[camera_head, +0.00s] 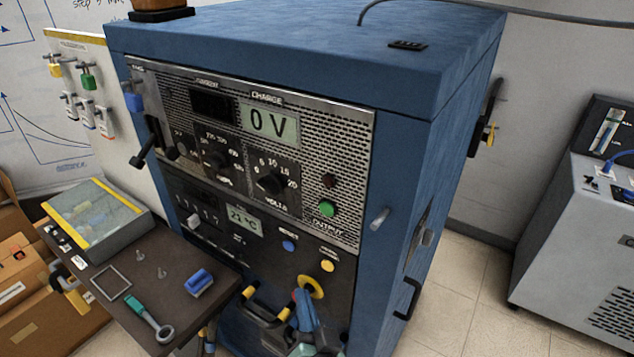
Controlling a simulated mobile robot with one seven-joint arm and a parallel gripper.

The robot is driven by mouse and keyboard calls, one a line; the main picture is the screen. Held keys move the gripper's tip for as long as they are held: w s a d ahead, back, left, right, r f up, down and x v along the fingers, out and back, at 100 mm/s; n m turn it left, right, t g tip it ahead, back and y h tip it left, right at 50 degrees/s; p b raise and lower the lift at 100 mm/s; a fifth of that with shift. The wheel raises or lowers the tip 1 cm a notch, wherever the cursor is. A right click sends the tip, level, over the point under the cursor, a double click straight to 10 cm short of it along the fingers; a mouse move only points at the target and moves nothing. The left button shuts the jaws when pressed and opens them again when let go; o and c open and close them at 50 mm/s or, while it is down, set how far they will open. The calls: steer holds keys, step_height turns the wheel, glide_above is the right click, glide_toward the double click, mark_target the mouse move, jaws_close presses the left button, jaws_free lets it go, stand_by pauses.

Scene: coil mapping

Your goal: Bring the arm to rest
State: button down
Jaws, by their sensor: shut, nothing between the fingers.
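My gripper (302,298) shows at the bottom centre, in front of the lower panel of a blue cabinet (400,120). Its narrow blue end points up and looks shut, with nothing seen in it. It overlaps a yellow ring (316,285) on the panel in the picture; I cannot tell whether they touch. Its lower part is cut off by the bottom edge.
The cabinet's display (268,123) reads 0 V. A black and yellow handle (262,312) is close left of my gripper. A dark side shelf (165,262) holds a blue block, a teal-handled tool and a case. Tiled floor (455,300) is clear at right, before a grey machine (580,250).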

step_height(320, 180, up, 32)
steer(key=w+a+n+t, duration=0.1)
steer(key=a+n+t, duration=0.1)
steer(key=n+t, duration=0.35)
steer(key=s+d+r+t+h, duration=0.1)
steer(key=s+r+t, duration=0.1)
steer(key=s+r, duration=0.4)
steer(key=s+d+r+t+h, duration=0.1)
steer(key=s+r+t, duration=0.2)
steer(key=s+r, duration=0.4)
step_height(320, 180, up, 9)
steer(key=shift+s+d+f+t+h, duration=0.1)
steer(key=shift+s+d+t+h, duration=0.05)
steer(key=shift+s+t+h, duration=0.15)
steer(key=shift+w, duration=0.1)
